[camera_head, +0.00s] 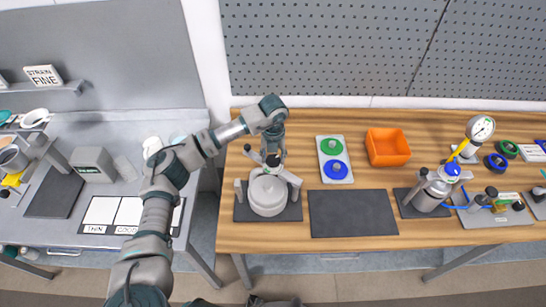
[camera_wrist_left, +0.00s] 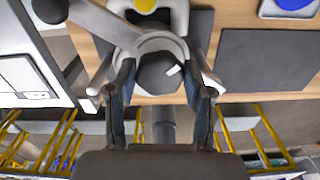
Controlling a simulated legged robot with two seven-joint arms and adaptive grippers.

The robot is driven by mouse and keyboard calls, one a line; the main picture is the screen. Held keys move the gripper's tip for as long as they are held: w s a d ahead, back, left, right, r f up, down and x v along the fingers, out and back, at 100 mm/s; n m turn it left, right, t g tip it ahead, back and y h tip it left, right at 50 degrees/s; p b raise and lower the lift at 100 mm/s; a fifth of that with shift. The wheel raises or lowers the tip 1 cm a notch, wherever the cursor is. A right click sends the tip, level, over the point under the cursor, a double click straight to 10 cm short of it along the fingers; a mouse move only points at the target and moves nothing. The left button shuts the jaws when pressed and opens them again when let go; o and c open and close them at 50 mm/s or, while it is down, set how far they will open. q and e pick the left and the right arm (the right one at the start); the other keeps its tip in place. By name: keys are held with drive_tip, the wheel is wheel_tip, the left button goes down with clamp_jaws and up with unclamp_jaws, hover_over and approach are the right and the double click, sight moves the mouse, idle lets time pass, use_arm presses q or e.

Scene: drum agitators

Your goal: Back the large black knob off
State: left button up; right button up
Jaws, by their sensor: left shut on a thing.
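The large black knob (camera_wrist_left: 158,72) with a white mark is seen from above in the left wrist view. It sits over a round pale grey vessel (camera_head: 268,196) with side arms, which stands on a dark mat. My left gripper (camera_head: 271,157) comes down from above at the vessel's top. In the left wrist view its two fingers (camera_wrist_left: 163,88) lie on either side of the knob, shut on it. In the head view the knob is mostly hidden by the gripper. My right gripper is not clearly visible.
A bare dark mat (camera_head: 352,214) lies right of the vessel. Behind it are a tray with green and blue discs (camera_head: 322,175) and an orange bin (camera_head: 388,147). A gauge-topped vessel (camera_head: 432,190) stands further right. A grey bench (camera_head: 75,215) is on the left.

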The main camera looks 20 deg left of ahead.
sight(275, 158)
use_arm(q)
drive_tip(key=shift+s+f, duration=0.1)
drive_tip(key=shift+f, duration=0.1)
idle(0.3)
drive_tip(key=o, duration=1.2)
drive_tip(key=shift+c, duration=0.2)
wheel_tip(275, 158, up, 12)
drive_tip(key=shift+w+d, duration=0.15)
drive_tip(key=shift+w, duration=0.1)
